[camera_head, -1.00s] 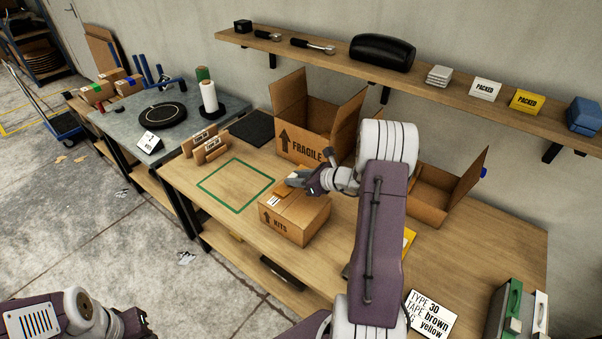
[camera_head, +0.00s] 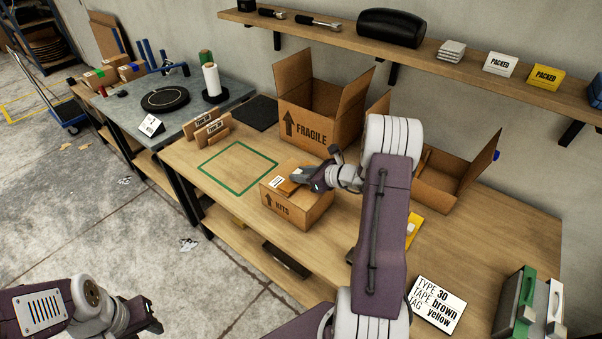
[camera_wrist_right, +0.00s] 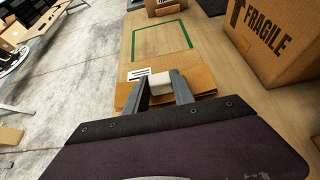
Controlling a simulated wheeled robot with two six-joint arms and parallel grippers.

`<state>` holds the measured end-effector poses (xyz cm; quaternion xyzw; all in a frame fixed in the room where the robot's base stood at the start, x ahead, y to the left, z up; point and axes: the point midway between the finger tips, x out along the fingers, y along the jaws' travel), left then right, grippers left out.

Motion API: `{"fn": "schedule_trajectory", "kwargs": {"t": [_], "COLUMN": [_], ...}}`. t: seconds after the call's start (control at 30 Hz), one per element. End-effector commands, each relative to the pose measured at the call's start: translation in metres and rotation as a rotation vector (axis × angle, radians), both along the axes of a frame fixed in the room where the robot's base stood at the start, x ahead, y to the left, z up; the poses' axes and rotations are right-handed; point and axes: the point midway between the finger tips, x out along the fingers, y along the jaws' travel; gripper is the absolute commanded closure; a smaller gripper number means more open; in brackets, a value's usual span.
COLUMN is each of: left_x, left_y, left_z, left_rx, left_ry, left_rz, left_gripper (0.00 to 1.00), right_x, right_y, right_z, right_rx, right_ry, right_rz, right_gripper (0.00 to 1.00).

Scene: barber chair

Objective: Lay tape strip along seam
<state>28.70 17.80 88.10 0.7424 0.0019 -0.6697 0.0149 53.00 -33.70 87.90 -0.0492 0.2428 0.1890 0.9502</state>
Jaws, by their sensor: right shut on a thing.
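The closed cardboard box marked KITS (camera_head: 297,212) sits on the workbench, in front of the green outlined square. My right gripper (camera_head: 303,180) is low over its top, with a darker brown piece (camera_head: 288,187) by its tip, perhaps the tape strip. In the right wrist view my right gripper (camera_wrist_right: 164,92) is shut on a small pale thing (camera_wrist_right: 161,84); the box top (camera_wrist_right: 200,80) shows just beyond it with a white label (camera_wrist_right: 138,74). The seam is not clear. My left gripper (camera_head: 142,318) is at the lower left, away from the bench; its jaws are unclear.
An open FRAGILE box (camera_head: 310,125) stands close behind the KITS box. Another open box (camera_head: 450,180) is to the right. A sign reads type 30, tape brown, tag yellow (camera_head: 437,304). The green outlined square (camera_head: 237,167) is empty.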

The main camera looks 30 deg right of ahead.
Motion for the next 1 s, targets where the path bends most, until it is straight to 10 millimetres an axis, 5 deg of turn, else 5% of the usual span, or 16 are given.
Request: {"fn": "schedule_trajectory", "kwargs": {"t": [0.37,0.4,0.5,0.83,1.0], "left_x": [0.0,0.0,0.0,0.0,0.0], "left_y": [0.0,0.0,0.0,0.0,0.0], "left_z": [-0.008,-0.008,-0.008,-0.008,-0.006], "left_rx": [0.0,0.0,0.0,0.0,0.0], "left_ry": [0.0,0.0,0.0,0.0,0.0], "left_rz": [0.0,0.0,0.0,0.0,0.0], "left_gripper": [0.64,0.64,0.64,0.64,0.64], "right_x": [0.0,0.0,0.0,-0.003,-0.03], "right_y": [0.0,0.0,0.0,-0.002,-0.015], "right_z": [-0.008,-0.008,-0.008,-0.006,0.011], "right_rx": [0.0,0.0,0.0,-0.001,0.0], "right_ry": [0.0,0.0,0.0,-0.001,-0.002], "right_rz": [0.0,0.0,0.0,-0.002,-0.006], "right_gripper": [1.0,0.65,0.45,0.45,0.45]}}
